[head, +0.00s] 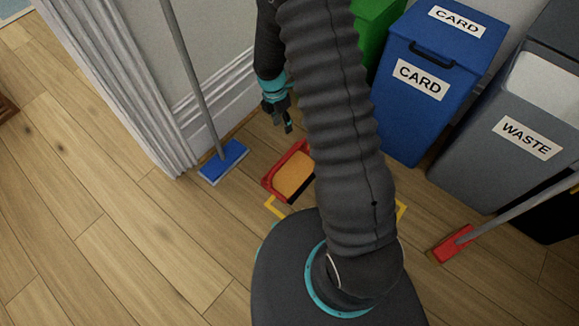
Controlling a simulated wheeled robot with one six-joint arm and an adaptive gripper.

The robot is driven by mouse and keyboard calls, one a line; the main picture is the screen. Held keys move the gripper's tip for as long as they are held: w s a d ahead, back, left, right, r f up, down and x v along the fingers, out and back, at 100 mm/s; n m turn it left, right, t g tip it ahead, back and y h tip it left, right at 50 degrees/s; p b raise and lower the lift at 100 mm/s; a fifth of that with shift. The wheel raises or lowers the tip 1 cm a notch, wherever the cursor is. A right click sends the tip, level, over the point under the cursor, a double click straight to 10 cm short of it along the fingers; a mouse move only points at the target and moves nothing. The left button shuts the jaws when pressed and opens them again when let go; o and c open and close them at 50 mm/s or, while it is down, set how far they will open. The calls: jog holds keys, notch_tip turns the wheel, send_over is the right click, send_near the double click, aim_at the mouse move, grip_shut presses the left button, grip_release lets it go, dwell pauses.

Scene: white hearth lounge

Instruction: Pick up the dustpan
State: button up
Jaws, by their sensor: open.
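A red dustpan (269,184) lies on the wooden floor near the wall in the head view. An orange area fills much of its inside; I cannot tell whether that is a separate thing. My arm hides its right side, and its handle is not clearly visible. My gripper (284,124) is open and points down, above and a little behind the dustpan in the picture. It appears empty and apart from the dustpan.
A blue-headed mop (223,161) leans by the wall corner at left. A blue card bin (410,120), a green bin (373,35) and a grey waste bin (490,165) stand at right. A red-headed broom (452,244) is lower right.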

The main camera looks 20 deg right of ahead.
jog(key=n, duration=0.2)
send_over(289, 154)
notch_tip(289, 154, down, 11)
jog(key=shift+s+f+b, duration=0.15)
jog(key=shift+f+b, duration=0.5)
jog(key=shift+f, duration=2.45)
grip_shut()
